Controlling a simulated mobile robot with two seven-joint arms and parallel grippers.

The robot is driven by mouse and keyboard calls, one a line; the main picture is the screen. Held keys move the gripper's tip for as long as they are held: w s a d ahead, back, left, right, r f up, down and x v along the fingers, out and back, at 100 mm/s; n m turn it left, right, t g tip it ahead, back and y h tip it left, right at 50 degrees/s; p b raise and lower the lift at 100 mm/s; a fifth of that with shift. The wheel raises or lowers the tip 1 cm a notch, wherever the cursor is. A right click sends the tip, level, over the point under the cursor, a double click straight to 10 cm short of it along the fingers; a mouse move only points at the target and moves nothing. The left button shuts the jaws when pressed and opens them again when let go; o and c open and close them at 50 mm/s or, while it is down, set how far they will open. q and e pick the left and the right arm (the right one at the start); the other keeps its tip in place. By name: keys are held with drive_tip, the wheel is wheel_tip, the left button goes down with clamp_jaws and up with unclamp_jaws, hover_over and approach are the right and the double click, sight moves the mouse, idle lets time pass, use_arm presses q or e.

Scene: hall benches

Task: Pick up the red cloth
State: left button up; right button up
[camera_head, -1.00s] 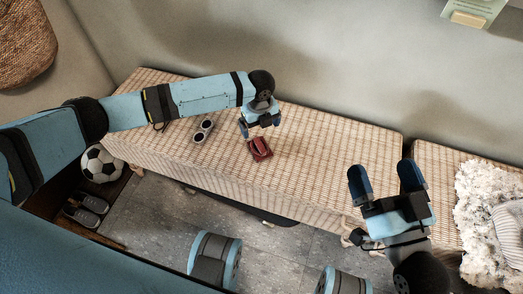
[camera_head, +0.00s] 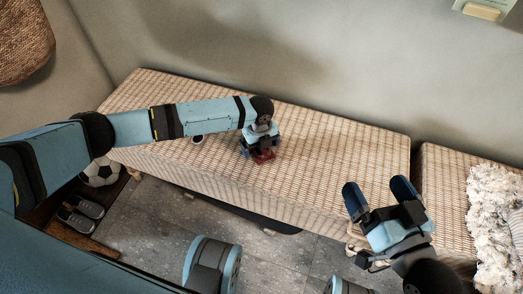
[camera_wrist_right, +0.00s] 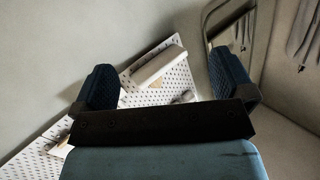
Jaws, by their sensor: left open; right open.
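The red cloth (camera_head: 264,157) is a small folded piece on the woven bench (camera_head: 330,165) in the head view. My left gripper (camera_head: 256,153) is open and low over the cloth, and its fingers hide part of it. I cannot tell whether the fingers touch the cloth. My right gripper (camera_head: 373,193) is open and empty, raised at the front right of the bench. Its two fingers (camera_wrist_right: 173,90) also show in the right wrist view, with nothing between them.
Sunglasses (camera_head: 197,139) lie on the bench, partly hidden behind my left arm. A fluffy white throw (camera_head: 490,225) lies on the right bench. A football (camera_head: 101,172) and grey shoes (camera_head: 82,212) are at the left below. The bench's right half is clear.

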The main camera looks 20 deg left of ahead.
use_arm(q)
drive_tip(key=c, duration=1)
drive_tip(key=shift+r, duration=0.15)
